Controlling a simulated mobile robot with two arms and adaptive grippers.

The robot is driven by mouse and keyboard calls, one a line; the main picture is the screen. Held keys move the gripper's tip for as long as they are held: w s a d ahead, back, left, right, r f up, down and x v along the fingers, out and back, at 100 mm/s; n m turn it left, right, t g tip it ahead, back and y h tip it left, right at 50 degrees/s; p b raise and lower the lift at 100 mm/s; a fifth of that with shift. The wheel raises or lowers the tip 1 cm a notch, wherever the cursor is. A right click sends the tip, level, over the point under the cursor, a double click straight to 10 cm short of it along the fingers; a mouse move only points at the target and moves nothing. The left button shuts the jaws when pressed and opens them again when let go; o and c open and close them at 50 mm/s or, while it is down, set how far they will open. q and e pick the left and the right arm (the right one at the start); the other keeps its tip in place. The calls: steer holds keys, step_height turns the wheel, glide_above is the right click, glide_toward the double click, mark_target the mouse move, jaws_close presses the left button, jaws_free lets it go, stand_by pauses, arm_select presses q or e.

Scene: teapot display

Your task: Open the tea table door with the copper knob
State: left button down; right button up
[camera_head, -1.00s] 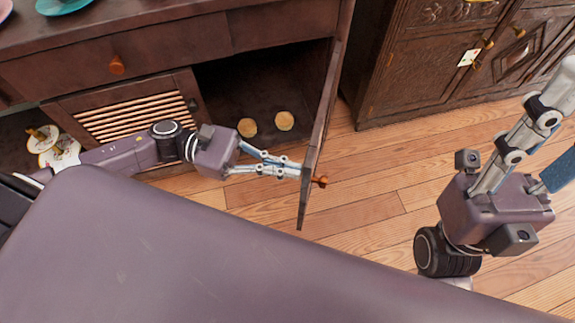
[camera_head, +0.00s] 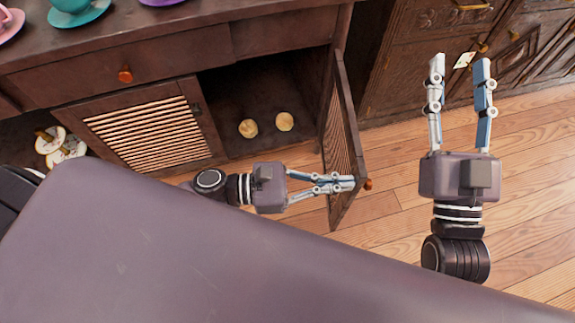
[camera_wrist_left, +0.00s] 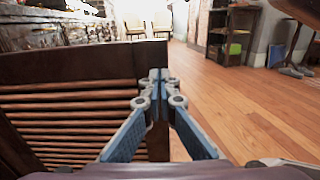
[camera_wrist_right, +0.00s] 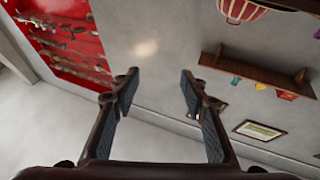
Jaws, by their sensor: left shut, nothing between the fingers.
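The tea table door (camera_head: 342,130) stands swung well out, with its slatted inner face showing and the compartment behind it open. Its copper knob (camera_head: 367,184) is on the far side of the door's free edge. My left gripper (camera_head: 352,183) is shut and empty, with its tips at the inner face close to that edge. In the left wrist view, the shut fingers (camera_wrist_left: 159,75) overlap the edge of the slatted door (camera_wrist_left: 75,105); exact contact is unclear. My right gripper (camera_head: 460,62) is open and empty, right of the door; its parted fingers also show in its wrist view (camera_wrist_right: 158,80).
Two round tan items (camera_head: 266,126) lie inside the open compartment. Another slatted door (camera_head: 145,130) is left of it, below a drawer with a copper knob (camera_head: 125,75). A carved cabinet (camera_head: 415,70) stands at the right. Wooden floor (camera_head: 395,215) is clear beyond the door.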

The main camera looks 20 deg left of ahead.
arm_select(q)
steer(key=w+d+n+t+p, duration=0.1)
steer(key=w+d, duration=0.1)
steer(key=d, duration=0.4)
steer(key=shift+w+d+y, duration=0.25)
steer(key=shift+d+y, duration=0.05)
arm_select(e)
step_height(320, 180, down, 7)
steer(key=w+g+h, duration=0.1)
steer(key=g, duration=0.2)
steer(key=shift+w+d+g, duration=0.25)
steer(key=shift+w+g, duration=0.05)
